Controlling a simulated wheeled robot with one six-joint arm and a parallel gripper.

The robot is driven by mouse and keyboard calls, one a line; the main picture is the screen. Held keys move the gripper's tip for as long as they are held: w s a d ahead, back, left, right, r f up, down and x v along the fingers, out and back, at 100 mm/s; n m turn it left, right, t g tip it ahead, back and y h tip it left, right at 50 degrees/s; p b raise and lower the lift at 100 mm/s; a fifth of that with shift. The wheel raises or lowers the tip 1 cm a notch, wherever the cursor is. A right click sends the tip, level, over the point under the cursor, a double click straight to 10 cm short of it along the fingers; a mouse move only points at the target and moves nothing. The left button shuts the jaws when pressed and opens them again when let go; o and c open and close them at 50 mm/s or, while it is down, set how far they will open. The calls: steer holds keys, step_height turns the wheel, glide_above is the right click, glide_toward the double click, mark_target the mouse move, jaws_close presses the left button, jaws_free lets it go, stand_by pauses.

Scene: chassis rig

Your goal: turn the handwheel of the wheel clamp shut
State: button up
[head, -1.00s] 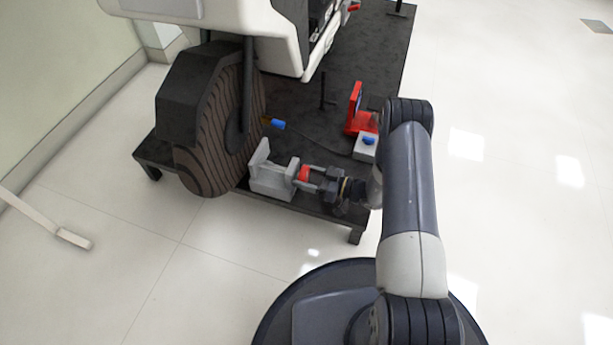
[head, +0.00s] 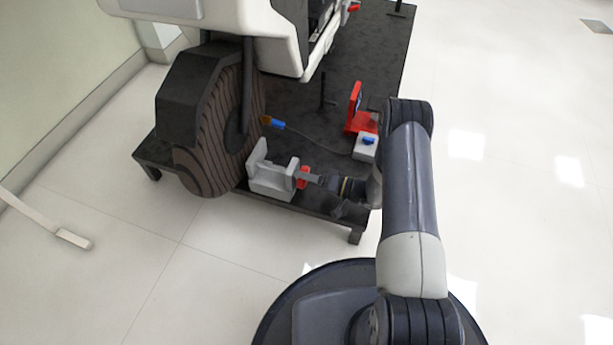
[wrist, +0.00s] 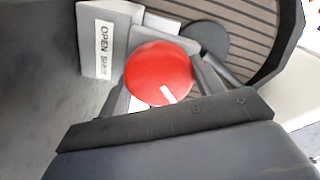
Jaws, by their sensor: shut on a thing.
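The wheel clamp (head: 272,180) is a grey block with an upright jaw, on the dark platform beside the brown ribbed wheel (head: 215,150). Its red handwheel (head: 303,177) is on the right side. In the wrist view the handwheel (wrist: 158,74) is a red disc with a white mark at its lower right. The clamp's grey body (wrist: 108,45) carries a label reading "OPEN" and "SHUT". My gripper (head: 312,179) reaches it from the right and is shut on the handwheel. In the wrist view the fingers lie on either side of the disc, partly hidden.
A red bracket (head: 356,112) and a white box with a blue knob (head: 366,148) stand behind my gripper. A cable with a blue connector (head: 277,125) lies on the dark platform (head: 300,110). A white machine body (head: 235,25) overhangs the back. The floor in front is open.

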steer(key=m, duration=0.7)
steer(key=shift+f, duration=0.15)
steer(key=m, duration=0.6)
steer(key=shift+f+m, duration=0.1)
steer(key=shift+m, duration=0.3)
steer(key=m, duration=0.7)
steer(key=shift+s, duration=0.1)
steer(key=m, duration=0.6)
steer(key=shift+s+f, duration=0.1)
steer(key=shift+m, duration=0.4)
steer(key=o, duration=1)
steer(key=p+v, duration=0.3)
steer(key=v, duration=0.7)
steer(key=shift+s+d, duration=0.15)
steer(key=shift+d, duration=0.15)
